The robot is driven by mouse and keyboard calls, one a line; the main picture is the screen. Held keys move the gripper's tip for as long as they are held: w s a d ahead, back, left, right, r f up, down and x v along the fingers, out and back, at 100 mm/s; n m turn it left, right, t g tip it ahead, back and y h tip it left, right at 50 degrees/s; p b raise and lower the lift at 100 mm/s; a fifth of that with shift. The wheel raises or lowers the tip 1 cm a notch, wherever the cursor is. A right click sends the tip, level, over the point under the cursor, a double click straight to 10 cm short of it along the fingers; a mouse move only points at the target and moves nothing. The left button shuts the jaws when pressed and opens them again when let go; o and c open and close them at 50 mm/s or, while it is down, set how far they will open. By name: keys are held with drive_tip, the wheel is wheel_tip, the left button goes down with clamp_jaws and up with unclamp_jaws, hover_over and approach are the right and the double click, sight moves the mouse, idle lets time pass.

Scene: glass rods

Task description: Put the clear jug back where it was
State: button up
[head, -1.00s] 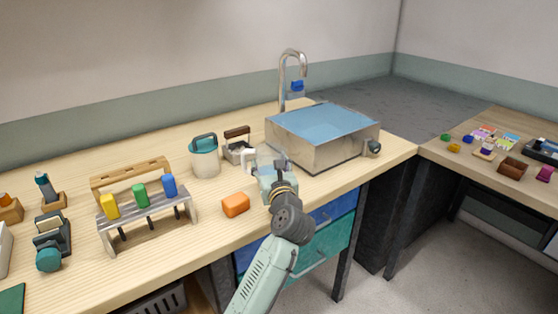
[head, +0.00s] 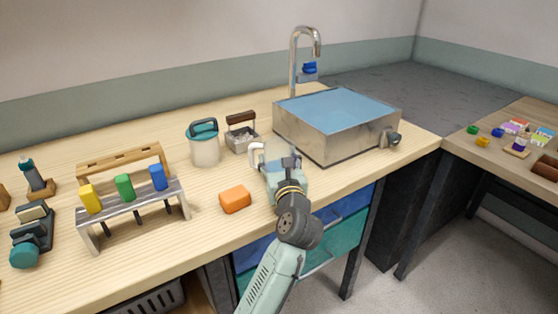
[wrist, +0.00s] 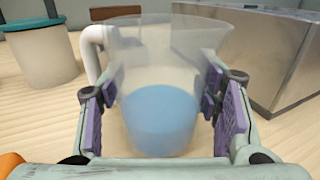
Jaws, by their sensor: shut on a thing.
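The clear jug (wrist: 160,75) is see-through with a white handle on its left and blue liquid in its lower part. In the wrist view it stands upright between the purple pads of my gripper (wrist: 160,105), which is shut on it. In the head view my gripper (head: 284,165) is over the wooden bench in front of the steel basin, and the jug's white handle (head: 256,155) shows at its left. My gripper hides most of the jug there. I cannot tell whether the jug's base touches the bench.
The water-filled steel basin (head: 330,148) with a tap stands behind right. A teal-lidded canister (head: 205,148) and a wooden-handled metal basket (head: 243,138) stand behind left. An orange block (head: 235,199) lies left of my gripper. A rack (head: 128,205) of coloured pieces stands further left.

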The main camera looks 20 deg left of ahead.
drive_tip(key=shift+f, duration=0.15)
drive_tip(key=o, duration=1.5)
